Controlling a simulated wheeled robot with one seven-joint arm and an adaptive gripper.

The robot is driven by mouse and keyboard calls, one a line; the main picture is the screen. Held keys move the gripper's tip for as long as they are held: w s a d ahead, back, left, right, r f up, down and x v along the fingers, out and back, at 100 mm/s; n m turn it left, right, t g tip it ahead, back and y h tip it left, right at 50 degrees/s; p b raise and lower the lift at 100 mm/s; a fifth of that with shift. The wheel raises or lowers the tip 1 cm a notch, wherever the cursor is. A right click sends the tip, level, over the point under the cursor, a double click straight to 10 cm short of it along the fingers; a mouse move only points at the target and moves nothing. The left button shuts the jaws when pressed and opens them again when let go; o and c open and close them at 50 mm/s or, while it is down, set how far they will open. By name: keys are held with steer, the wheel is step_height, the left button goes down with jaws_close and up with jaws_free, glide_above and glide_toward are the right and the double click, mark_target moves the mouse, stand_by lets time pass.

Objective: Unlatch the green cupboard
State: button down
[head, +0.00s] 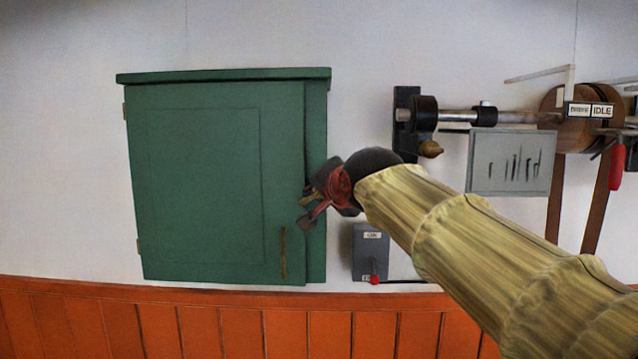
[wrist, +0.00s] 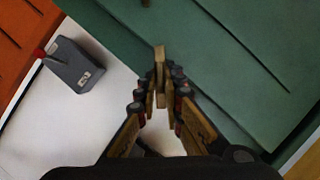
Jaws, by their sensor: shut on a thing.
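The green cupboard (head: 200,180) hangs on the wall at the left of the head view, and its door looks closed. A thin brass handle (head: 283,252) is low on the door's right side. My gripper (head: 307,207) is at the cupboard's right edge, about mid-height. In the wrist view my gripper (wrist: 163,97) is shut on a small brass-coloured latch (wrist: 160,55), which sticks out between the fingertips against the green cupboard (wrist: 225,60). In the head view the fingers and wrist mostly hide the latch, so its exact angle is unclear.
A grey switch box (head: 368,245) with a red knob is on the wall just right of the cupboard; it also shows in the wrist view (wrist: 78,66). A shaft with a pulley (head: 575,120) and belts is at upper right. Orange panelling (head: 230,325) runs below.

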steer(key=shift+a+n+g+h+b, duration=0.25)
steer(key=shift+n+h, duration=0.8)
steer(key=shift+n, duration=0.6)
steer(key=shift+a+n+g+h+b, duration=0.1)
steer(key=shift+n+g+h+b, duration=0.2)
steer(key=shift+n+h, duration=1.05)
steer(key=shift+n+y, duration=0.3)
steer(key=shift+n, duration=0.1)
steer(key=c, duration=2)
jaws_free()
steer(key=shift+w, duration=0.1)
steer(key=shift+c, duration=0.2)
steer(key=shift+o, duration=0.6)
steer(key=shift+s+r, duration=0.2)
steer(key=v, duration=1.1)
steer(key=shift+s, duration=0.35)
steer(key=shift+a, duration=0.1)
